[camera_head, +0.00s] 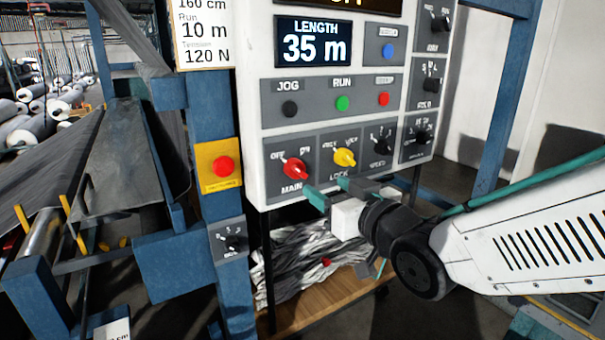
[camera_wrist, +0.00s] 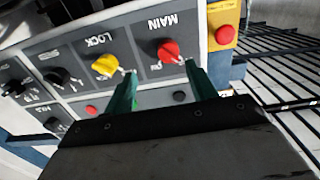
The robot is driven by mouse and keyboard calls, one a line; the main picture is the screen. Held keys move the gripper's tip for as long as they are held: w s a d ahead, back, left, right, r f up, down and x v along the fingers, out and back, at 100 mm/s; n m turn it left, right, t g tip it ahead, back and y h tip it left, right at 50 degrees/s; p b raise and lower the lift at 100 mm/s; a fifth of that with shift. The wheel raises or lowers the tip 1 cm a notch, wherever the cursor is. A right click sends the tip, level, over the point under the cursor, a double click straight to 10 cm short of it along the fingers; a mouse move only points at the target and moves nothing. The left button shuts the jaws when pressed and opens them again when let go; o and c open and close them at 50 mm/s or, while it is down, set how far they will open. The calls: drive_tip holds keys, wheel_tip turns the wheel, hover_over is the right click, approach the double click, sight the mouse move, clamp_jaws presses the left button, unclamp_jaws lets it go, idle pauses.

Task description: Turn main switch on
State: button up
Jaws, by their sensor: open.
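The main switch (camera_head: 295,169) is a red rotary knob on a grey plate labelled MAIN, with OFF and ON marks above it. It also shows in the wrist view (camera_wrist: 168,50), upside down, just beyond and between the fingertips. I cannot tell surely which mark the knob points to. My gripper (camera_head: 329,192) is open, its teal fingers apart and empty, just below and right of the knob in the head view. In the wrist view my gripper (camera_wrist: 161,70) faces the panel, and no clear contact with the knob shows.
The yellow LOCK knob (camera_head: 344,157) sits right beside the main switch. A red button on a yellow box (camera_head: 224,167) is to the left on a blue post. JOG, RUN and red buttons (camera_head: 342,103) are above. A wooden shelf (camera_head: 318,291) with crumpled material is below.

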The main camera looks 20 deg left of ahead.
sight(301, 173)
drive_tip(key=shift+y, duration=0.3)
drive_tip(key=x, duration=0.8)
drive_tip(key=shift+s+a+r, duration=0.15)
drive_tip(key=shift+s+a, duration=0.15)
drive_tip(key=shift+a, duration=0.2)
drive_tip(key=c, duration=1)
